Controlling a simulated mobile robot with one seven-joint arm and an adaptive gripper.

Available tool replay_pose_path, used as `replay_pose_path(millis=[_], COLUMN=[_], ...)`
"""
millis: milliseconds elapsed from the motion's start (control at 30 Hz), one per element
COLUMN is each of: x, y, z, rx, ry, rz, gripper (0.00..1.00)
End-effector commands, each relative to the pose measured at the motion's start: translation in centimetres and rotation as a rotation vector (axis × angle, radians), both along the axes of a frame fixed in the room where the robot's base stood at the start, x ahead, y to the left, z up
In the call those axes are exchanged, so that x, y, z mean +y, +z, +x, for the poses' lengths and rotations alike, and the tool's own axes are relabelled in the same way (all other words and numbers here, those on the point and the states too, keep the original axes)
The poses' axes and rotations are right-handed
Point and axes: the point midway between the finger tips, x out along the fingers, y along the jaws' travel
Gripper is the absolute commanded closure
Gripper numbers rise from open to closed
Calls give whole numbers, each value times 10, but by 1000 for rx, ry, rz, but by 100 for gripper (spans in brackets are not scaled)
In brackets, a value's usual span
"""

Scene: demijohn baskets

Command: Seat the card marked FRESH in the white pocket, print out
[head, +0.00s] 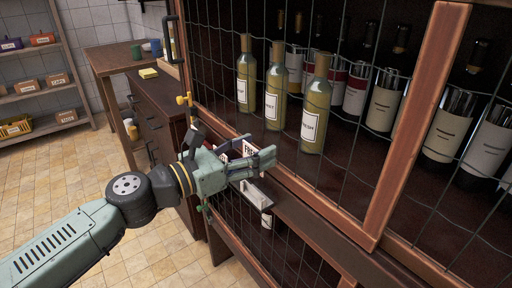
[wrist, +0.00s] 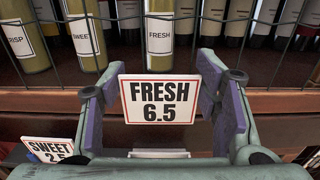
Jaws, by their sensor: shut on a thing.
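The white card marked FRESH 6.5 (wrist: 160,100) has a red border and sits between the fingers of my gripper (wrist: 160,95) in the wrist view. Its print faces the wrist camera and reads upright. In the head view my gripper (head: 268,162) is shut on the card (head: 249,148), which is partly hidden by the fingers. The white pocket (head: 256,194) is on the wooden rail below the gripper, and the card is above it, apart. In the wrist view a pale strip of the pocket (wrist: 159,153) shows below the card.
A SWEET card (wrist: 50,150) is at the lower left of the wrist view. Bottles labelled CRISP, SWEET and FRESH (head: 314,105) stand behind wire mesh (head: 345,160). A wooden frame post (head: 412,110) rises to the right. A side cabinet (head: 160,105) stands at the left.

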Motion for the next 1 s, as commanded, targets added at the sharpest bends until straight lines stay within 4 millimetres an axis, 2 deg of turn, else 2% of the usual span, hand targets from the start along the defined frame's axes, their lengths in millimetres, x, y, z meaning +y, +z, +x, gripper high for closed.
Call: replay_pose_path(millis=[400, 1000], x=[1, 1], y=[-4, -53], z=[0, 0], rx=[-1, -1], ry=[0, -1], rz=[-2, -2], gripper=[55, 55])
